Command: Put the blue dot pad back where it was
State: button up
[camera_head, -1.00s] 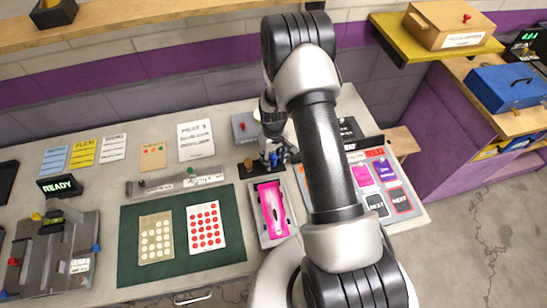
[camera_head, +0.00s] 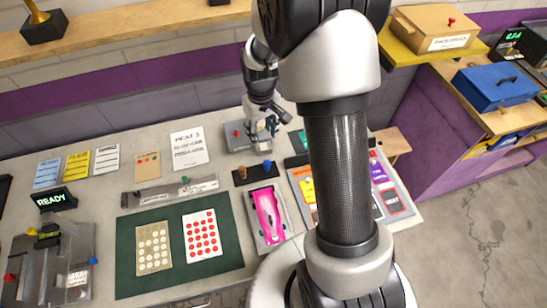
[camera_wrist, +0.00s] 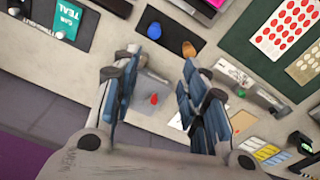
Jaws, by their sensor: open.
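The blue dot pad, a small blue-topped knob (camera_head: 267,164), stands on the right part of a black tray (camera_head: 254,179), beside an orange-brown knob (camera_head: 241,172). In the wrist view the blue knob (camera_wrist: 154,30) and the orange-brown knob (camera_wrist: 188,48) stand apart on the black tray (camera_wrist: 172,22). My gripper (camera_head: 262,130) is behind the tray, over a grey box with a red knob (camera_head: 237,136). In the wrist view its fingers (camera_wrist: 155,100) are spread wide with nothing held, and the blue knob is clear of them.
A green mat (camera_head: 131,225) bears a tan dotted sheet (camera_head: 153,248) and a red-dotted sheet (camera_head: 201,232). A pink car (camera_head: 268,215) lies in a pale tray in front of the black tray. A grey rail (camera_head: 165,194) lies left. My arm hides part of the coloured card board (camera_head: 392,202).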

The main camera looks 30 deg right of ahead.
jog(key=s+a+r+t, duration=0.1)
jog(key=s+a+r, duration=0.25)
jog(key=r, duration=0.65)
jog(key=s+a+r+t, duration=0.1)
jog(key=s+r, duration=0.3)
jog(key=s, duration=0.3)
jog(key=s+a+r+t, duration=0.1)
jog(key=s+a+r, duration=0.1)
jog(key=s, duration=0.5)
jog(key=s+a+r+m+t, duration=0.1)
jog(key=s+r, duration=0.4)
jog(key=s, duration=0.1)
jog(key=shift+s+a+r, duration=0.35)
jog(key=shift+s+a, duration=0.05)
